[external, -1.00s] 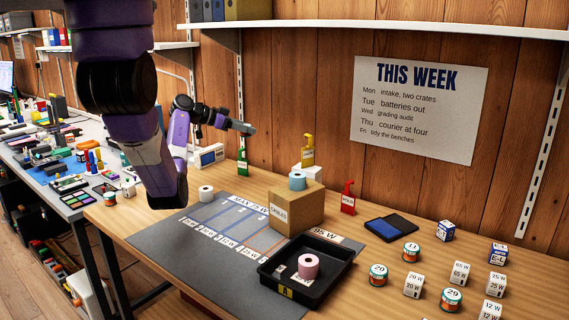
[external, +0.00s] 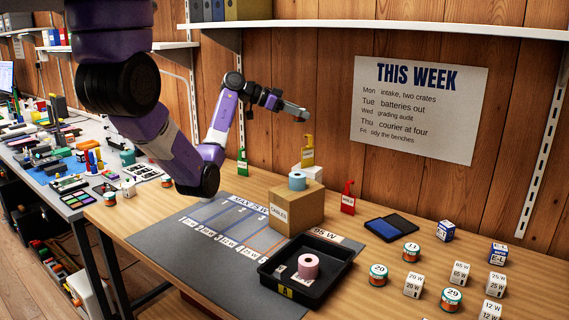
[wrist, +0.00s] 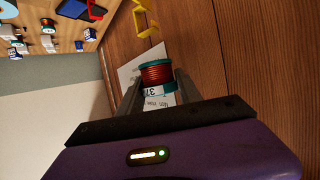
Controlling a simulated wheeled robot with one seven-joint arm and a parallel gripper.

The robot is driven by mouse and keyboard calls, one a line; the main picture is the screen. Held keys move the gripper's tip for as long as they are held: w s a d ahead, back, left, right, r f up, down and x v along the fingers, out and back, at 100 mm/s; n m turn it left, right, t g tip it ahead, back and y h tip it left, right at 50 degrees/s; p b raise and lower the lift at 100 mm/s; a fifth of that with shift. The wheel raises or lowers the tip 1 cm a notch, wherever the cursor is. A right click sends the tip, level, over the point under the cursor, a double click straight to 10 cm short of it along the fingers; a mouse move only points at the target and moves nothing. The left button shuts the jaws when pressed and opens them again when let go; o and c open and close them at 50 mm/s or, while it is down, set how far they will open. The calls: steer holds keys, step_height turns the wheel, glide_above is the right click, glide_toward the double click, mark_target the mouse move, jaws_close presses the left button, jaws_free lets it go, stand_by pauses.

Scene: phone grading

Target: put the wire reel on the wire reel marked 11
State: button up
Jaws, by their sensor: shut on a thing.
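My gripper (external: 297,111) is raised in front of the wooden wall, above the back of the bench. In the wrist view its fingers (wrist: 158,80) are shut on a wire reel (wrist: 157,73) with copper-coloured wire and teal ends; its label seems to read 37. The wire reel marked 11 (external: 411,252) stands upright on the bench at right, its numbered top bare. My gripper is well to the left of it and higher. Two similar reels stand nearby, one apparently marked 20 (external: 377,275) and one marked 29 (external: 451,299).
Several white wattage cubes (external: 413,285) stand close around the reels. A blue-and-black pad (external: 391,227) lies behind the reel marked 11. A cardboard box (external: 296,208) and a black tray (external: 265,276) with a pink roll are left of the reels. A shelf (external: 400,27) hangs above.

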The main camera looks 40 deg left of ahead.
steer(key=d+m+g+h, duration=0.1)
steer(key=d+m+g, duration=0.1)
steer(key=d, duration=1.2)
steer(key=m+g+h, duration=0.2)
steer(key=m+g, duration=0.3)
glide_above(413, 247)
step_height(413, 247, down, 20)
steer(key=shift+r, duration=0.1)
steer(key=shift+h, duration=0.3)
steer(key=shift+f, duration=2.55)
steer(key=shift+f, duration=0.2)
steer(key=o, duration=1.3)
steer(key=shift+o, duration=0.2)
steer(key=shift+r, duration=0.15)
